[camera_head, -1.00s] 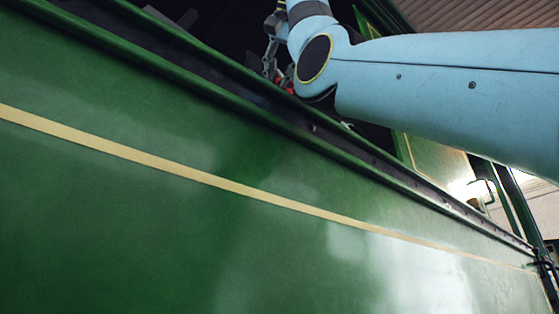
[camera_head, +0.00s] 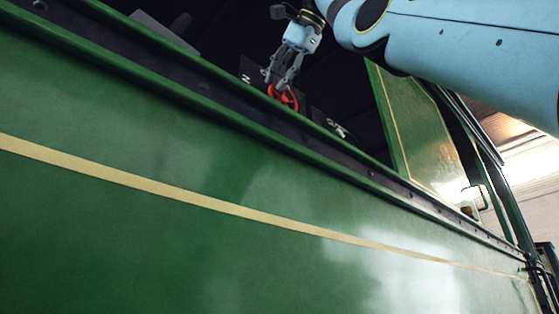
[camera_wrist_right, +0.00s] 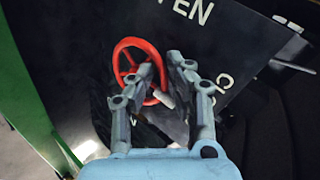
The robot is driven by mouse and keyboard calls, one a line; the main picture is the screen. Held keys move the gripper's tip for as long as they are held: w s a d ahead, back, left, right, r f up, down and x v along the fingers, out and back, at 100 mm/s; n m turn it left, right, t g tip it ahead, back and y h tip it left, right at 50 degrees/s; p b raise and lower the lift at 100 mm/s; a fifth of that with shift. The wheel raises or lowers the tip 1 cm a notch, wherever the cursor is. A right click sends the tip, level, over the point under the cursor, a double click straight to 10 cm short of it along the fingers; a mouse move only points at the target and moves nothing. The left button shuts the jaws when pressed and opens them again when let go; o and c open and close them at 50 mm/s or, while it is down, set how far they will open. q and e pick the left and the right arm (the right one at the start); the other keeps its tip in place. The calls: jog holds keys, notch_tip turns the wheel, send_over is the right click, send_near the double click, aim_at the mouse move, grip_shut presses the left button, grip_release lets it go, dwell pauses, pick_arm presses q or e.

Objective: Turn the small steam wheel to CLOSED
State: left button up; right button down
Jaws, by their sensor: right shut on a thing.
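The small steam wheel (camera_head: 291,102) is a red spoked ring, seen just beyond the top edge of the green side in the head view. It also shows in the right wrist view (camera_wrist_right: 124,52), in front of a dark plate. My right gripper (camera_head: 277,83) reaches down to it and is shut on its rim; the fingers (camera_wrist_right: 160,72) hide part of the wheel in the wrist view. A pale stub (camera_wrist_right: 164,99) shows between the fingers. White lettering "PEN" (camera_wrist_right: 195,12) and "CL" (camera_wrist_right: 222,82) is partly visible on the plate. My left gripper is out of view.
The green tram side (camera_head: 180,200) with a cream stripe fills the lower head view. Its raised top edge (camera_head: 200,110) runs in front of the wheel. A green panel (camera_head: 425,135) stands to the right. The interior behind is dark.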

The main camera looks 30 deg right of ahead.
jog(key=shift+r, duration=0.25)
dwell(0.3)
jog(key=c, duration=1.6)
grip_release()
jog(key=shift+o, duration=0.9)
jog(key=shift+w+a+f, duration=0.1)
jog(key=shift+a, duration=0.05)
jog(key=shift+f, duration=0.1)
